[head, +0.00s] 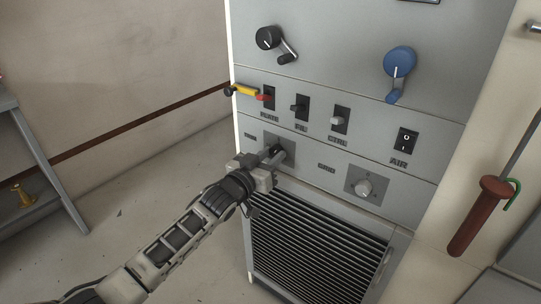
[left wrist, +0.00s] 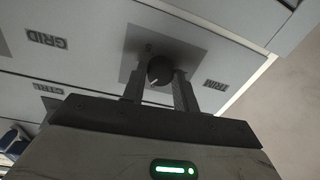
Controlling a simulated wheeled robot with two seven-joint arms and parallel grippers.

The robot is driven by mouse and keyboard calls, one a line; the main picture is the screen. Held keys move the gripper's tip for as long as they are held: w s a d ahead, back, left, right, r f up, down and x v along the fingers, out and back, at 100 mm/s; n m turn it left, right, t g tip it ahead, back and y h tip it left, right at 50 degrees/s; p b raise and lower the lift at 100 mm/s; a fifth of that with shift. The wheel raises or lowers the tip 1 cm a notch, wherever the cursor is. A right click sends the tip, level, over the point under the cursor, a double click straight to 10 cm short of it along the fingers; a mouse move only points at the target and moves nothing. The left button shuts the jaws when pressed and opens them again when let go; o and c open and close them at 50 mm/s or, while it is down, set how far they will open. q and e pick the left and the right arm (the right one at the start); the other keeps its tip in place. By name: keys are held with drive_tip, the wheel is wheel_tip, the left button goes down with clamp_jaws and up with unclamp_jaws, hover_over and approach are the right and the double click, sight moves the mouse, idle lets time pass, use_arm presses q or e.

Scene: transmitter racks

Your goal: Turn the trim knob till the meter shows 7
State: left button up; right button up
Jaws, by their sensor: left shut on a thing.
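The trim knob (left wrist: 159,70) is a small black round knob with a white pointer line, on a square grey plate beside the TRIM label. In the left wrist view it sits between the two fingers of my left gripper (left wrist: 160,88), which is shut on it. In the head view my left gripper (head: 272,158) reaches the lower panel from the left and mostly hides the knob. No meter face can be read in either view; only a dark edge (head: 424,1) shows at the top of the cabinet. My right gripper is not in view.
On the cabinet are a black crank (head: 270,38), a blue crank (head: 399,62), a yellow-and-red lever (head: 248,90), two small levers, and the AIR switch (head: 405,141). A light GRID knob (head: 363,187) is to the right, above a louvred grille (head: 310,255). A brown handle (head: 478,215) hangs far right.

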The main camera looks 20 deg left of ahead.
use_arm(q)
drive_tip(key=shift+m, duration=1.6)
drive_tip(key=o, duration=1)
drive_tip(key=shift+c, duration=0.2)
drive_tip(key=p+v, duration=0.1)
drive_tip(key=v, duration=1.5)
drive_tip(key=shift+f, duration=0.1)
